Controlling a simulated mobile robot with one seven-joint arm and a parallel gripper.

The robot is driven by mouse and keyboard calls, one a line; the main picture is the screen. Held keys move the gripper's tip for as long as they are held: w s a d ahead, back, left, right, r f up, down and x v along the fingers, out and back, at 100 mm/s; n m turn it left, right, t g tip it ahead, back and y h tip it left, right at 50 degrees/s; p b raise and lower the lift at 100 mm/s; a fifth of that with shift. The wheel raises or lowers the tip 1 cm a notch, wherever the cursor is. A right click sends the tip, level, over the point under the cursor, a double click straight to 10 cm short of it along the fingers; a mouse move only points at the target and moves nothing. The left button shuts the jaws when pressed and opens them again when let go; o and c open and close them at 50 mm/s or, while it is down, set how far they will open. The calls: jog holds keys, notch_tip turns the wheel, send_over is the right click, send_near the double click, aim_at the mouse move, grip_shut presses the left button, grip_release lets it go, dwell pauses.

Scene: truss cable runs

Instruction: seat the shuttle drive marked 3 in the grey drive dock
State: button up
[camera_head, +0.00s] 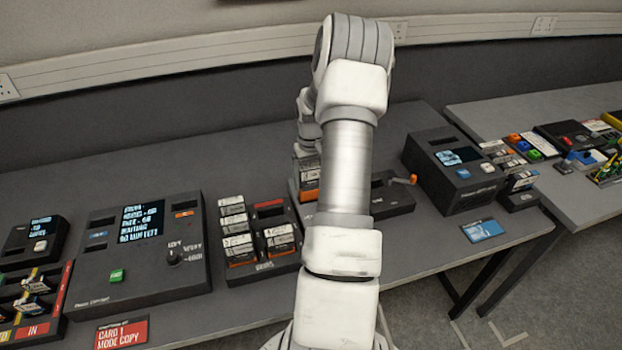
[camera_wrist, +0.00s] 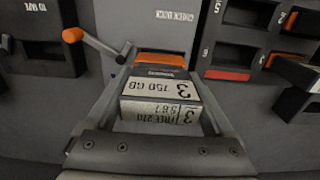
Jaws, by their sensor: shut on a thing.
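The shuttle drive marked 3 (camera_wrist: 160,90) is between the fingers of my gripper (camera_wrist: 163,78), which is shut on it. In the wrist view the grey drive dock (camera_wrist: 145,20) lies just beyond the drive, with an orange strip at the drive's far end. I cannot tell whether the drive's end is inside the dock or only above it. My arm hides much of the dock there.
A drive rack (camera_head: 262,262) with several labelled drives stands left of the dock; it also shows at right in the wrist view (camera_wrist: 230,74). A copier console (camera_head: 100,285) is farther left. A dark boxy machine (camera_head: 455,200) stands to the right. A blue card (camera_head: 482,230) lies near the table edge.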

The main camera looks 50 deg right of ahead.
jog(key=shift+f+b, duration=1.5)
jog(key=shift+f, duration=0.55)
dwell(1.4)
jog(key=o, duration=1.5)
jog(key=shift+r, duration=0.1)
jog(key=shift+r+p, duration=2.35)
jog(key=shift+r, duration=1.35)
